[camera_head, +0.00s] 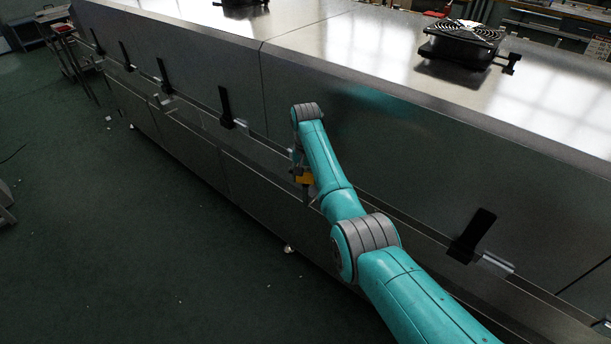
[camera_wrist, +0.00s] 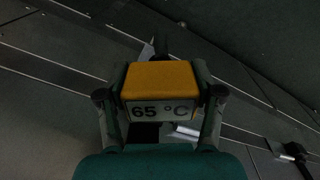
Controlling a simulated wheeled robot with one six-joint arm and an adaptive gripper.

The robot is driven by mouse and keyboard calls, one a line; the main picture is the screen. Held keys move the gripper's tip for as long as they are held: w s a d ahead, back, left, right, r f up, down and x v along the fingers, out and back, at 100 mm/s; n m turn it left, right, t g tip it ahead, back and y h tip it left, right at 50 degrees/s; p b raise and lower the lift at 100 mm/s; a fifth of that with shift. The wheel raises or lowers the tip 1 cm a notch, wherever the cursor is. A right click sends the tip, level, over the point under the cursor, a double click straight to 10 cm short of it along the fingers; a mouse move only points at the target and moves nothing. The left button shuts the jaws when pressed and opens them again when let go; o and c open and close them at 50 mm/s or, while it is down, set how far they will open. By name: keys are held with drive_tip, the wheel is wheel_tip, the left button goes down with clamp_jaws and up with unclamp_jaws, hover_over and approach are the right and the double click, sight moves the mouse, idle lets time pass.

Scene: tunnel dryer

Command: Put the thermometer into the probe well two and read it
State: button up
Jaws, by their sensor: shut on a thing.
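The thermometer (camera_wrist: 160,85) has a yellow body and a pale display that reads "65 °C" in the wrist view. My gripper (camera_wrist: 160,95) is shut on it, one finger on each side. In the head view the yellow body (camera_head: 304,179) shows beside the dryer's long side, under the end of my arm, with a thin dark part below it. The lower end of its probe is hidden, so I cannot tell whether it sits in a well. A short metal tube (camera_wrist: 187,131) lies just beside the thermometer in the wrist view. No well number is legible.
The steel tunnel dryer (camera_head: 190,40) runs diagonally across the head view. Black upright tabs (camera_head: 226,107) with metal fittings (camera_head: 497,263) stand along its side ledge. A fan (camera_head: 462,43) sits on top. The green floor (camera_head: 120,240) at the left is mostly clear.

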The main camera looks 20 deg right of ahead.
drive_tip(key=o, duration=1.3)
wheel_tip(320, 180, up, 12)
drive_tip(key=shift+f, duration=0.1)
